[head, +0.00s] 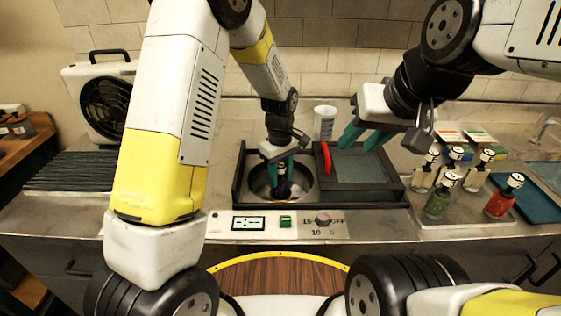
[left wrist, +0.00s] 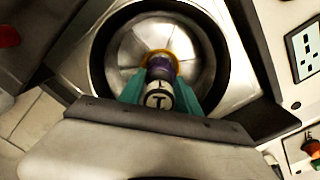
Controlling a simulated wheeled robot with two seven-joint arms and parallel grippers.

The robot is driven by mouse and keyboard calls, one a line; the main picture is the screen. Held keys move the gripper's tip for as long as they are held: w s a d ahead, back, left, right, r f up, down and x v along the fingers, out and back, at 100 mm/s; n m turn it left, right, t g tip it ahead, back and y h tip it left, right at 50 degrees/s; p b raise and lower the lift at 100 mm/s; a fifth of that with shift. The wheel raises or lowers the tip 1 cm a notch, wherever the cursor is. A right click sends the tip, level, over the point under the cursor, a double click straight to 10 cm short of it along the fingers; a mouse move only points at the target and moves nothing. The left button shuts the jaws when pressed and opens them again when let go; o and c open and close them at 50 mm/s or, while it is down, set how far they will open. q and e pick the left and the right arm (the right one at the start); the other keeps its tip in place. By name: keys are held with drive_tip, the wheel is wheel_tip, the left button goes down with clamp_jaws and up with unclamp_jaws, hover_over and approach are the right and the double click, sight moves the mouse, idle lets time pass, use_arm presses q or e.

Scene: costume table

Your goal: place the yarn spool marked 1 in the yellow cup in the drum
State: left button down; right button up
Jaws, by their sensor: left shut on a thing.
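My left gripper (head: 280,170) reaches down into the round metal drum (head: 258,186) and is shut on a dark purple yarn spool (head: 282,188). In the left wrist view the spool (left wrist: 160,72) shows a white and black top with a dark mark like a 1, between the teal fingers (left wrist: 160,92). The yellow cup (left wrist: 146,56) shows as a small yellow-orange ring at the spool's lower end, in the middle of the drum (left wrist: 203,60). I cannot tell whether the spool is seated in it. My right gripper (head: 365,138) is open and empty above the panel right of the drum.
A clear cup (head: 325,122) stands behind; a fan heater (head: 103,95) is at left.

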sight(281, 165)
use_arm(q)
drive_tip(key=shift+f, duration=0.45)
idle(0.4)
drive_tip(key=shift+c, duration=1.9)
unclamp_jaws()
drive_tip(key=shift+r, duration=3.5)
